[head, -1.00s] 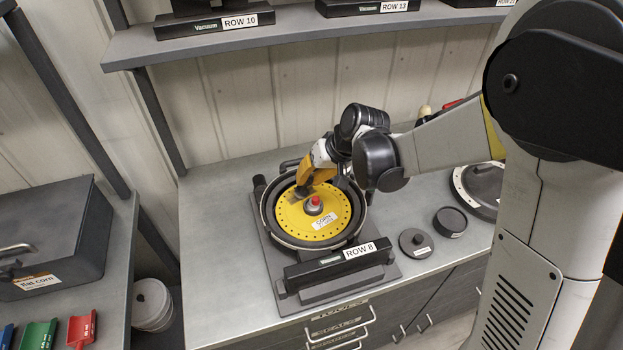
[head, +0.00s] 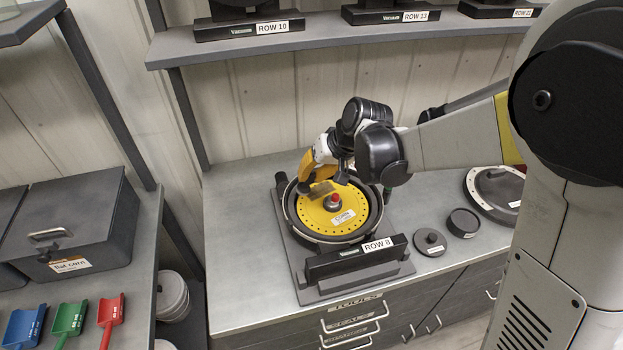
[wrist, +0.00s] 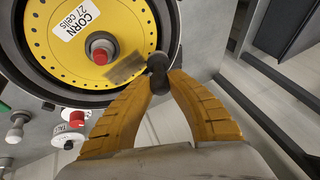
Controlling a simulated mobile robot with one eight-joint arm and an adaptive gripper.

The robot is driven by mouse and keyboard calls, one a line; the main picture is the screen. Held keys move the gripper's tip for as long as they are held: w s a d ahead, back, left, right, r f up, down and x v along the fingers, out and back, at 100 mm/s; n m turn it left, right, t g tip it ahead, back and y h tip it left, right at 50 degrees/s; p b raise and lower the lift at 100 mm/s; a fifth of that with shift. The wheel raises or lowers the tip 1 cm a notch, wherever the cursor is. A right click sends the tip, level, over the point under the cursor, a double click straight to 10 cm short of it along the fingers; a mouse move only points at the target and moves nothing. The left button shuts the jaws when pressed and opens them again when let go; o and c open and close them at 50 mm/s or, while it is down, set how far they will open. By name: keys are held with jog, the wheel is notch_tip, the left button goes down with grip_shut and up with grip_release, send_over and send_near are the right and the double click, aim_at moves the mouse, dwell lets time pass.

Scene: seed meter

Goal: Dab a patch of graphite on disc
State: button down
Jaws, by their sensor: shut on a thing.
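The yellow corn disc (head: 317,223) sits in a round black housing with a red-topped hub (head: 333,199) at its middle. It also fills the upper left of the wrist view (wrist: 38,38), with a ring of small holes and a "CORN 27 cells" label. My gripper (wrist: 158,74) is shut on a small dark applicator (wrist: 159,66) beside the disc's edge. A flat brownish-grey piece (wrist: 125,68) extends from the fingertips over the disc, between hub and rim. It also shows in the head view (head: 321,190). I cannot tell whether it touches the disc or is bristle or graphite.
The "ROW 8" vacuum bar (head: 350,259) lies in front of the housing. Two dark round pieces (head: 430,240) and a large round cover (head: 490,205) lie to the right. A flat corn box (head: 75,225) and coloured scoops (head: 70,318) are at left. The bench's left part is clear.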

jog(key=shift+a+r+p, duration=0.1)
jog(key=shift+r+p, duration=1.2)
jog(key=shift+r, duration=0.9)
